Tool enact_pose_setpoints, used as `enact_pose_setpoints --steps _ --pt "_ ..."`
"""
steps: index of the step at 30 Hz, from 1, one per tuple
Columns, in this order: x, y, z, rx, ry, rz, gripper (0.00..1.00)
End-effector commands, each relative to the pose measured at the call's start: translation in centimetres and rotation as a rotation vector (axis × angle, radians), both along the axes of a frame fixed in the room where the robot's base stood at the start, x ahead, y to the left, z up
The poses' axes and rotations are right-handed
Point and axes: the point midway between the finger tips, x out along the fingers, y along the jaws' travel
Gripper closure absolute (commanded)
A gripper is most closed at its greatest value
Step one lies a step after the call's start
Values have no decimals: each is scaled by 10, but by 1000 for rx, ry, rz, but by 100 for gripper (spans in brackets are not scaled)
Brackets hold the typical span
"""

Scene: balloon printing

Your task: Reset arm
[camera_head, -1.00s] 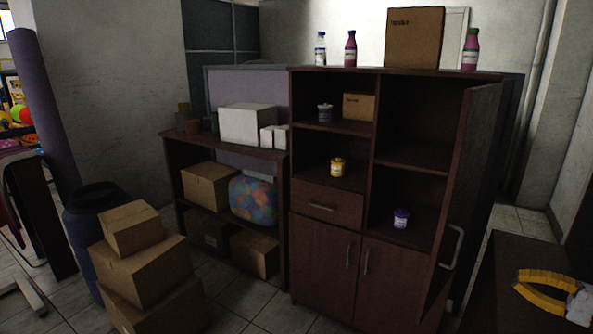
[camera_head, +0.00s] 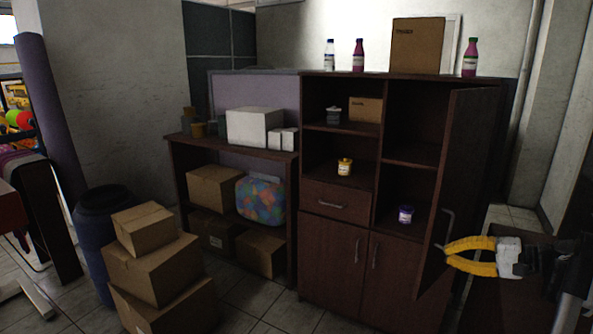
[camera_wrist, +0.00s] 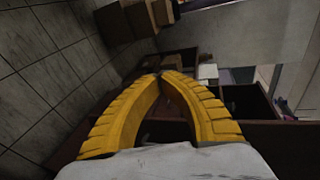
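My gripper (camera_head: 447,253) has yellow ribbed fingers on a white body and is at the right of the head view. In the head view it lies in front of the cabinet's open door (camera_head: 464,170), just below the door handle (camera_head: 449,226). Whether it touches the door cannot be told. In the wrist view the fingertips (camera_wrist: 161,76) come together with nothing seen between them. The dark brown cabinet (camera_head: 336,240) has open shelves, a drawer and lower doors that look closed.
Stacked cardboard boxes (camera_head: 163,267) and a blue barrel (camera_head: 92,238) stand at the left. A low shelf (camera_head: 189,154) holds boxes. Bottles (camera_head: 469,58) and a large box (camera_head: 417,46) stand on the cabinet. A dark surface (camera_head: 484,308) lies below my gripper. Some tiled floor is clear.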

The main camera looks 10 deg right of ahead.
Motion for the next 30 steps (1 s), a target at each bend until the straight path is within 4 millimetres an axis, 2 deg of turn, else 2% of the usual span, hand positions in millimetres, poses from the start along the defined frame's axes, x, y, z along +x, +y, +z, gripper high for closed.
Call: enact_pose_setpoints --steps 1,3,7,9,11,15,18,21,25,30 --pt "6 25 7 -31 29 17 100" --pt "11 62 14 -93 79 37 100" --pt "6 141 23 -254 168 83 100" --pt "-6 179 25 -353 203 108 100" --pt "-20 209 25 -442 224 131 100" --pt "-63 266 21 -662 240 189 100" --pt "-97 295 15 -827 220 229 100" --pt "-132 314 8 -989 177 272 100" --pt "-165 327 -2 -1170 100 317 100" --pt "-187 333 -11 -1311 18 349 100"
